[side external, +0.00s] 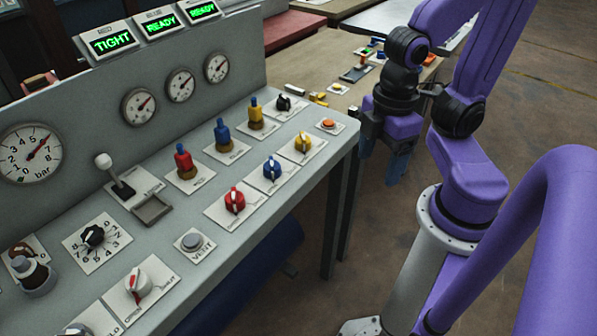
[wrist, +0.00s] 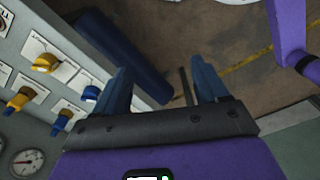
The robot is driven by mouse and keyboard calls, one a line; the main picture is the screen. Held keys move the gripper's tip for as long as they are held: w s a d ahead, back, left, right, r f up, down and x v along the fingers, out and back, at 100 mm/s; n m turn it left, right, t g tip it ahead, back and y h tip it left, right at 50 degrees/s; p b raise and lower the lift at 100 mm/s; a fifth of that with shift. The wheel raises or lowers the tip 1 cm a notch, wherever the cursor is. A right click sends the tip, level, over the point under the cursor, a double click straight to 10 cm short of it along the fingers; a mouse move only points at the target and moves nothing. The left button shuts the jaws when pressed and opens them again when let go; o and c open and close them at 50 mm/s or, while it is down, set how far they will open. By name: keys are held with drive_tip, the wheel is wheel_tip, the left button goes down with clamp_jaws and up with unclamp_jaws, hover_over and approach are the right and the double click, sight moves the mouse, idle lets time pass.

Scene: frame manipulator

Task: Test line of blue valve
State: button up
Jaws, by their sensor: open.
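The bench panel carries an upright blue valve (side external: 222,134) between an upright red valve (side external: 184,160) and an upright yellow valve (side external: 256,112). In front of them is a row of red (side external: 235,202), blue (side external: 271,168) and yellow (side external: 303,141) knobs. The left display (side external: 113,42) reads TIGHT; the blue display (side external: 160,24) reads READY. My gripper (side external: 384,160) is open and empty, pointing down beyond the bench's right edge, apart from the controls. In the wrist view, my gripper (wrist: 160,78) has the blue knob (wrist: 91,92) just left of its left finger.
A large bar gauge (side external: 29,153), a white-knobbed lever (side external: 105,163), a numbered selector (side external: 94,238) and a VENT button (side external: 193,241) are farther left. An orange button (side external: 328,124) sits near the right edge. A table with small parts (side external: 357,73) stands behind my gripper.

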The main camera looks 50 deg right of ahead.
clamp_jaws()
idle(1.7)
